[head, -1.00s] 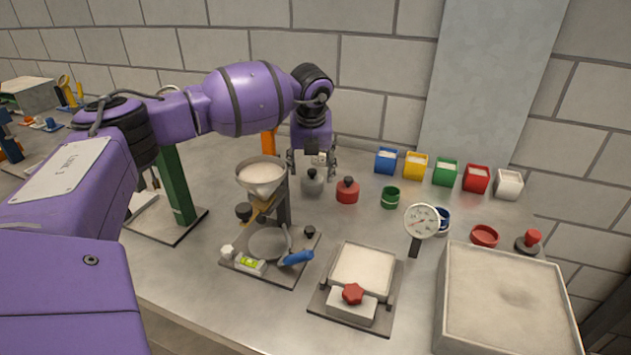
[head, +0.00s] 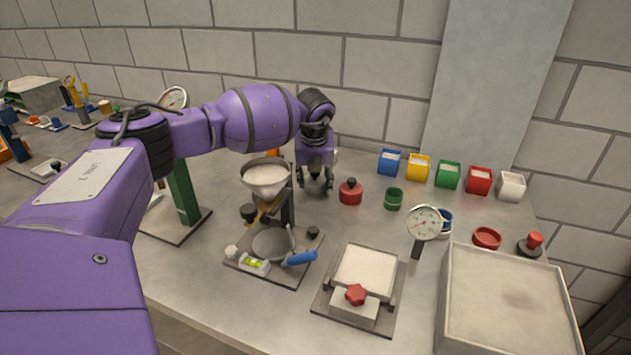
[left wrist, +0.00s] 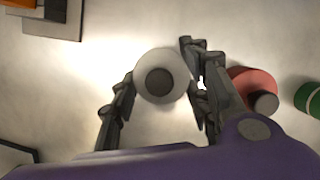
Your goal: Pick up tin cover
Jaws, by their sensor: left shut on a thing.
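The tin cover (left wrist: 160,82) shows in the left wrist view as a pale grey round piece with a dark knob on top. My left gripper (left wrist: 160,95) has one finger on each side of it and is shut on it. In the head view my left gripper (head: 317,185) points down at the table behind the funnel stand, and it hides the grey piece there. Whether the cover is clear of the table cannot be told. My right gripper is not in view.
A red lidded tin (head: 350,193) stands close to the right of my left gripper, with a green cup (head: 394,199) beyond it. The funnel (head: 267,178) on its stand is in front. Coloured boxes (head: 447,175) line the back; a sand tray (head: 505,300) is at right.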

